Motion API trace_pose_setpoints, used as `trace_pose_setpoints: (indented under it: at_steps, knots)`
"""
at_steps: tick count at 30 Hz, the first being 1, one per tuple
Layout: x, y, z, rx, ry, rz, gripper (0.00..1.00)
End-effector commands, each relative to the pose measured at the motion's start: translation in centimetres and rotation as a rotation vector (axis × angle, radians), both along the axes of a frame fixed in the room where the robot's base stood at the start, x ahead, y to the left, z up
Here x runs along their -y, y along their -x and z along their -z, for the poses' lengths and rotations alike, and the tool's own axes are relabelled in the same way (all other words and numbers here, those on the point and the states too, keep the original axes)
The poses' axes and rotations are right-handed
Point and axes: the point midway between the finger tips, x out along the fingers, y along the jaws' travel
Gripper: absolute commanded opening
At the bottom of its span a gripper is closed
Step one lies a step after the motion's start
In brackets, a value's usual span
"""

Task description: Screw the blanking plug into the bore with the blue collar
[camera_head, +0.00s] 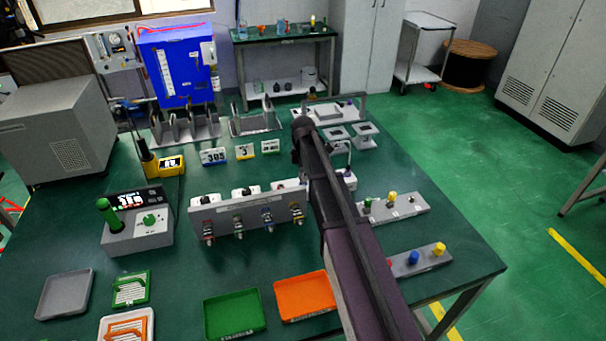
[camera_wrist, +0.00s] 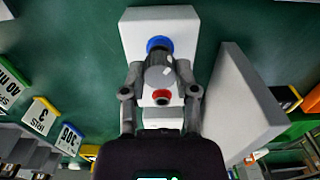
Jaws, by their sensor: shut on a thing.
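In the wrist view my gripper (camera_wrist: 160,68) is shut on a grey piece, apparently the blanking plug (camera_wrist: 158,75). The piece lies in line with the blue collar (camera_wrist: 159,44) on a white block (camera_wrist: 180,22). The fingers hide the joint, so I cannot tell how far the plug is seated. A red ring (camera_wrist: 161,95) shows between the fingers, closer to the gripper's palm. In the head view my gripper (camera_head: 341,158) is behind the upright grey panel, close over a white block (camera_head: 347,181); my arm partly covers this area.
The grey panel (camera_head: 240,215) carries several colored fittings and stands close beside the gripper. Plug racks (camera_head: 405,208) are to the right. Number signs (camera_head: 214,156) and metal stands (camera_head: 255,123) are behind. Green (camera_head: 235,333) and orange (camera_head: 303,314) trays are in front.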

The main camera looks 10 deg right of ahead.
Motion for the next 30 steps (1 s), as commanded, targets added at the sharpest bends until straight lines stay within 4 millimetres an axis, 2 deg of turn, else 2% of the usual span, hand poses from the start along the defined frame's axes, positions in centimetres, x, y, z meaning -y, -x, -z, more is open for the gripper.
trace_pose_setpoints:
  at_steps: [30]
  knots:
    - [0.0,0.0,1.1,0.000,0.000,0.000,0.00]
